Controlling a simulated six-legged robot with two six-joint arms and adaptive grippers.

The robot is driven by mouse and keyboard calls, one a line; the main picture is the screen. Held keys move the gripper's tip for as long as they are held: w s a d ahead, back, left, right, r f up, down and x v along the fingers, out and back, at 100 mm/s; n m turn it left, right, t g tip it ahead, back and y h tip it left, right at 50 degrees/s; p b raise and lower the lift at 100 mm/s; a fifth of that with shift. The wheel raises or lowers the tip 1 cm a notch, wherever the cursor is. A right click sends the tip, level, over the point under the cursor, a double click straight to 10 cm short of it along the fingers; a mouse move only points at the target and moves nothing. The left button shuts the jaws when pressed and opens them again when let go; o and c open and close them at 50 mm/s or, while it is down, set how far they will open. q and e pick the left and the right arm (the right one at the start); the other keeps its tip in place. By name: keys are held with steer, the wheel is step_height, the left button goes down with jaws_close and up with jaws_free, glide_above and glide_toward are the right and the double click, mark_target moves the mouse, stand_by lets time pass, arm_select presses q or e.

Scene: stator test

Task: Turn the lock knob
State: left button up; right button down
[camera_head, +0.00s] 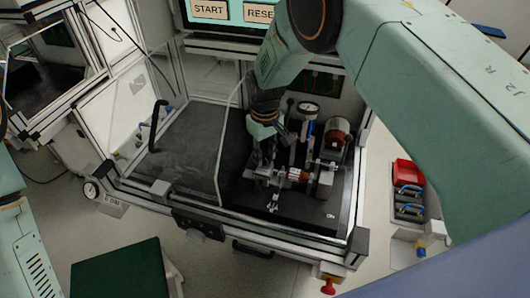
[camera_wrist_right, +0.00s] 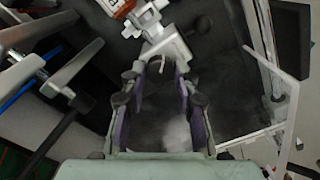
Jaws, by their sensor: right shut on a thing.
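My right gripper (camera_head: 262,148) reaches down into the test cell, at the left end of a metal fixture (camera_head: 320,184) on the black base plate. In the right wrist view, the fingers of my right gripper (camera_wrist_right: 168,78) have purple pads and close around a silver-grey metal piece (camera_wrist_right: 166,46) of the fixture. This piece may be the lock knob, but its shape is partly hidden between the fingers. A copper-coloured stator part (camera_head: 298,174) sits in the middle of the fixture. My left gripper is out of view; only part of my left arm shows at the left edge.
A screen with START and RESET (camera_head: 210,10) hangs above. The dark floor of the cell (camera_head: 195,145) left of the gripper is clear.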

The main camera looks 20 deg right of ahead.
mark_target(265, 158)
steer(key=shift+s+f, duration=0.2)
steer(key=shift+s, duration=0.05)
stand_by(0.3)
steer(key=c, duration=1.4)
jaws_free()
steer(key=o, duration=0.4)
steer(key=shift+w+r, duration=0.1)
steer(key=shift+w, duration=0.05)
steer(key=shift+r, duration=0.1)
steer(key=shift+w+r, duration=0.1)
steer(key=shift+r, duration=0.1)
step_height(265, 158, up, 12)
steer(key=shift+f, duration=0.25)
steer(key=shift+s+f, duration=0.1)
steer(key=shift+s, duration=0.1)
